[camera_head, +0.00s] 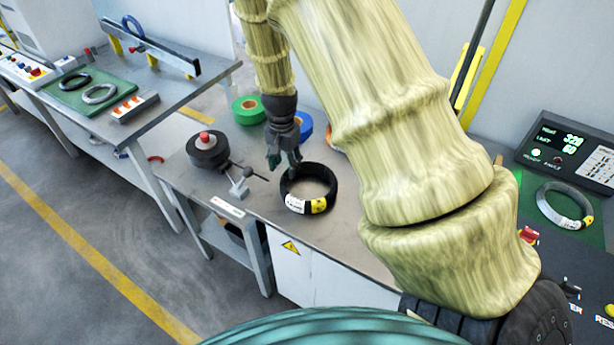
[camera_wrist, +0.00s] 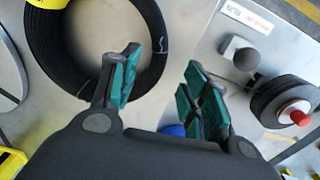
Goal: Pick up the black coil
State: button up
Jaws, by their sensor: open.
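The black coil (camera_head: 290,187) lies flat on the grey table in the head view, with white and yellow labels on its front side. In the wrist view the black coil (camera_wrist: 154,62) shows at the upper left as a dark ring with a yellow label. My gripper (camera_head: 284,160) is above the table at the far left edge of the coil. In the wrist view my gripper (camera_wrist: 160,85) has its two green-padded fingers spread apart with nothing between them. One finger overlaps the picture of the coil's rim; I cannot tell whether it touches.
A black tape roll with a red knob (camera_head: 207,147) and a small metal holder (camera_head: 239,185) stand left of the coil. A grey coil (camera_head: 565,206) lies on a green pad at right.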

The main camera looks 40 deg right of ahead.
aim_at(287, 171)
jog(key=shift+w+f, duration=0.1)
jog(key=shift+s+d+f+p, duration=0.15)
jog(key=shift+s+f+p, duration=0.3)
jog(key=shift+p, duration=0.2)
jog(key=shift+s+f, duration=0.15)
jog(key=shift+f, duration=0.1)
jog(key=f, duration=0.1)
jog(key=w+f+p, duration=0.1)
jog(key=f, duration=0.1)
jog(key=shift+s, duration=0.25)
grip_shut()
jog(key=shift+w, duration=0.1)
